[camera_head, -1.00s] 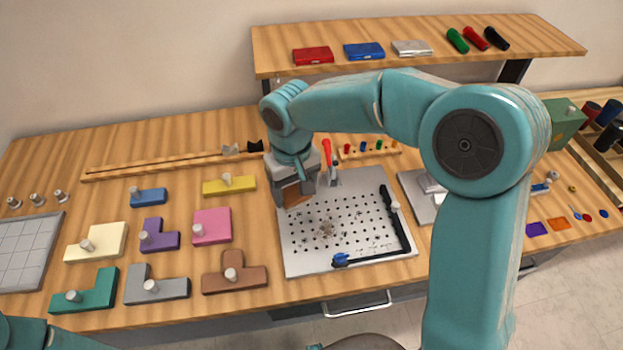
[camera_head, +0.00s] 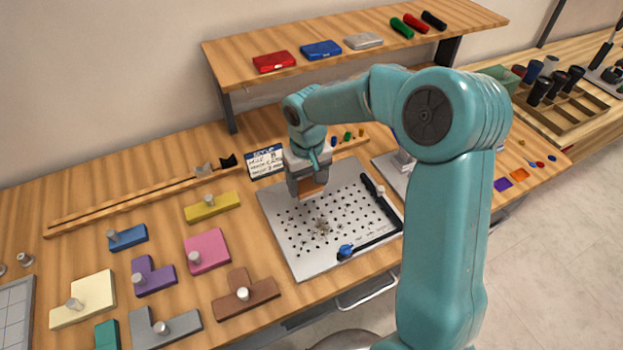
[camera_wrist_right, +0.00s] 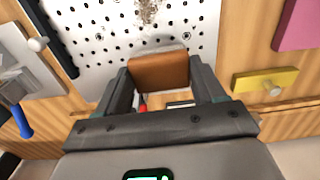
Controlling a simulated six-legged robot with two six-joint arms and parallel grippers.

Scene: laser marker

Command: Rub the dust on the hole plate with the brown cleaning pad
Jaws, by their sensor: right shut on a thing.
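The hole plate (camera_head: 288,238) is a light grey board with rows of black holes, lying on the wooden bench. A patch of brownish dust (camera_head: 321,226) lies near its middle; it also shows at the top of the right wrist view (camera_wrist_right: 148,10). My right gripper (camera_head: 309,190) is over the far part of the plate, shut on the brown cleaning pad (camera_wrist_right: 160,72). The pad's lower part (camera_head: 312,190) shows under the fingers, apart from the dust patch. I cannot tell whether the pad touches the plate. My left gripper is not in view.
A black angled bar with a blue clamp (camera_head: 346,251) runs along the plate's right and near edges. Coloured knobbed blocks, such as the pink block (camera_head: 207,250), lie to the left. A written card (camera_head: 265,162) stands behind the plate. A raised shelf (camera_head: 225,55) is at the back.

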